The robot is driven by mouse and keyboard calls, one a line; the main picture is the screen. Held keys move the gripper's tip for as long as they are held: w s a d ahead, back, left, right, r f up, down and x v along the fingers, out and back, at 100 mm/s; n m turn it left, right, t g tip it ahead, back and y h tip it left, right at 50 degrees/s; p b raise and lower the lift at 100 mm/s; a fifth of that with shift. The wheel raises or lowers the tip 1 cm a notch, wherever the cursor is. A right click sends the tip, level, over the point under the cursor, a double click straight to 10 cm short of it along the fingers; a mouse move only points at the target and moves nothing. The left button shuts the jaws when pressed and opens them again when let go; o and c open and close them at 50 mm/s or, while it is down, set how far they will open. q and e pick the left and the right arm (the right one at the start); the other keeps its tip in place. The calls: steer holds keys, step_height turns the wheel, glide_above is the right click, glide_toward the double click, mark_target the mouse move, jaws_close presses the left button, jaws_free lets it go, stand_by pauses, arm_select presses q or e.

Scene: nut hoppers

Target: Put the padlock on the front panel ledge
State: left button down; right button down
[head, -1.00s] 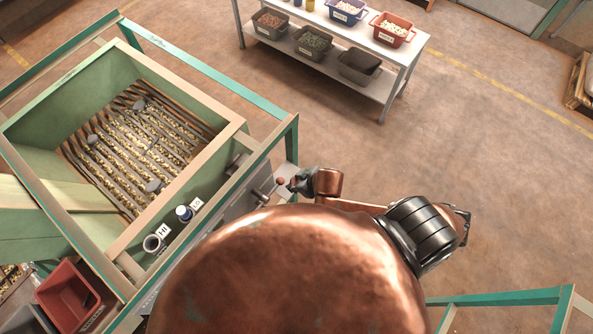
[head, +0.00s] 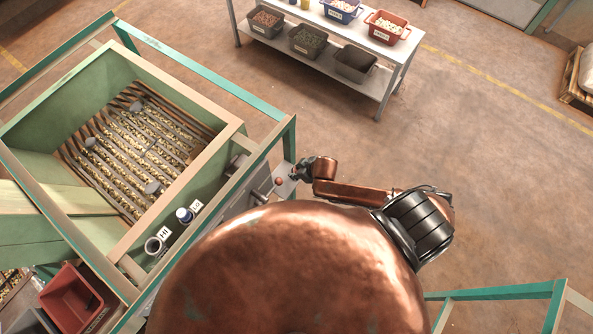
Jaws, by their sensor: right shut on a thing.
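My right gripper (head: 300,170) is small in the head view, at the right side of the green hopper frame. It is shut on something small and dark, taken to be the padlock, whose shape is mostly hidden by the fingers. The front panel ledge (head: 287,189) is a light grey strip beside the hopper, partly covered by my body. The gripper is at the ledge's far end; I cannot tell whether the held thing touches it. My left gripper is not in view.
A lever with a red knob (head: 279,181) stands close to the gripper. The green hopper (head: 117,72) holds nuts on a slatted grate.

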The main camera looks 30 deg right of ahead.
steer(key=shift+w+f, duration=0.1)
steer(key=c, duration=1.8)
jaws_free()
steer(key=o, duration=0.4)
steer(key=shift+c, duration=0.2)
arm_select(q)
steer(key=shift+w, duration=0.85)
